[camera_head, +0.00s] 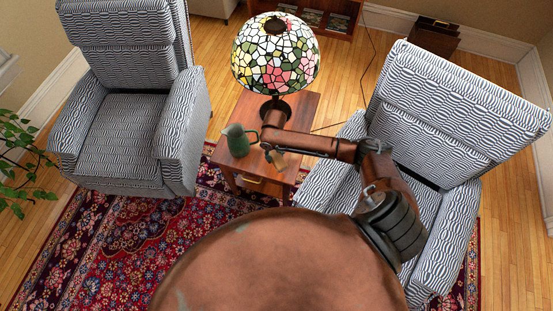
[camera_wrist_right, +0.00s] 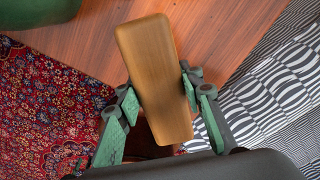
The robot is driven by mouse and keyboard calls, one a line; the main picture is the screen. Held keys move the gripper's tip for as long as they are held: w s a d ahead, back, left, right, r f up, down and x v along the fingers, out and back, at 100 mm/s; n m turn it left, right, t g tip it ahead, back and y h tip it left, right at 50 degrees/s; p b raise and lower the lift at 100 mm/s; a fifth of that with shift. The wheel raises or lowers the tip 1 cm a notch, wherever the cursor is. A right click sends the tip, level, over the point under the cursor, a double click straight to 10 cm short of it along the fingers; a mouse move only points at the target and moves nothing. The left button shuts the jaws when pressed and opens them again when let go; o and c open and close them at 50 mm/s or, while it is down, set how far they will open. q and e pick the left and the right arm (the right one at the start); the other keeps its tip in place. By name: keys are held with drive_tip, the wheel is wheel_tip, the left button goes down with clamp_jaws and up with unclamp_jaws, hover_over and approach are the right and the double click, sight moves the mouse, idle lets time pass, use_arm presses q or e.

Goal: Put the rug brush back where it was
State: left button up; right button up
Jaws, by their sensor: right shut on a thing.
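The rug brush (camera_wrist_right: 155,70) shows as a long wooden block with rounded corners in the right wrist view. My right gripper (camera_wrist_right: 160,95) is shut on it, one green-padded finger on each side. The brush's far end lies over the wooden side table; I cannot tell whether it touches the top. In the head view my right gripper (camera_head: 272,154) is at the table's front edge, and only a small pale piece of the brush (camera_head: 280,161) shows. Its bristles are hidden. My left gripper is not in view.
The side table (camera_head: 303,108) bears a green jug (camera_head: 237,140) left of the gripper and a stained-glass lamp (camera_head: 275,55) behind it. Patterned armchairs stand on the left (camera_head: 120,120) and right (camera_head: 450,110). A red rug (camera_head: 110,240) covers the floor in front.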

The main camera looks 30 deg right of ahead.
sight(277, 159)
drive_tip(key=shift+d+f, duration=0.35)
drive_tip(key=shift+f, duration=0.1)
drive_tip(key=shift+d+f+b, duration=0.1)
drive_tip(key=shift+f+b, duration=0.3)
drive_tip(key=shift+f, duration=1.2)
drive_tip(key=shift+f, duration=0.1)
drive_tip(key=o, duration=1.1)
wheel_tip(277, 159, up, 12)
drive_tip(key=shift+r+p, duration=0.15)
drive_tip(key=shift+p, duration=1)
